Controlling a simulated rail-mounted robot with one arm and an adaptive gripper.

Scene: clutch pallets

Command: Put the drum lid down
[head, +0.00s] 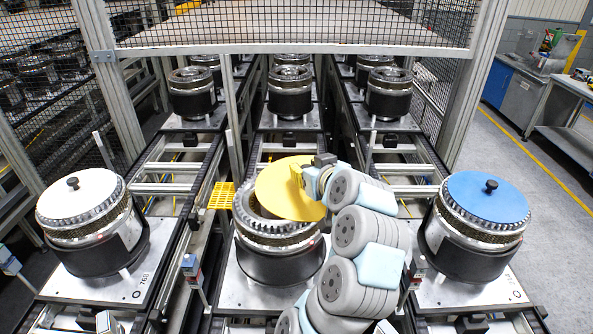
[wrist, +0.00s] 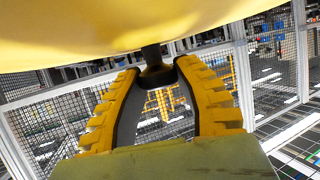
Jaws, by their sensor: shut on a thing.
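A yellow drum lid (head: 285,187) is over the middle drum (head: 280,255) in the head view, tilted and off to the right side of the drum's top, so part of the open top shows. My gripper (head: 303,178) is at the lid's right part. In the wrist view, my gripper (wrist: 160,82) is shut on the lid's dark knob (wrist: 152,60), with the yellow lid (wrist: 120,25) filling the top of the picture. Whether the lid touches the drum's rim cannot be told.
The left drum (head: 95,235) wears a white lid (head: 78,197), the right drum (head: 475,240) a blue lid (head: 487,196). Several open drums stand on rails behind, beyond a mesh guard (head: 290,28). A yellow perforated plate (head: 222,195) is left of the middle drum.

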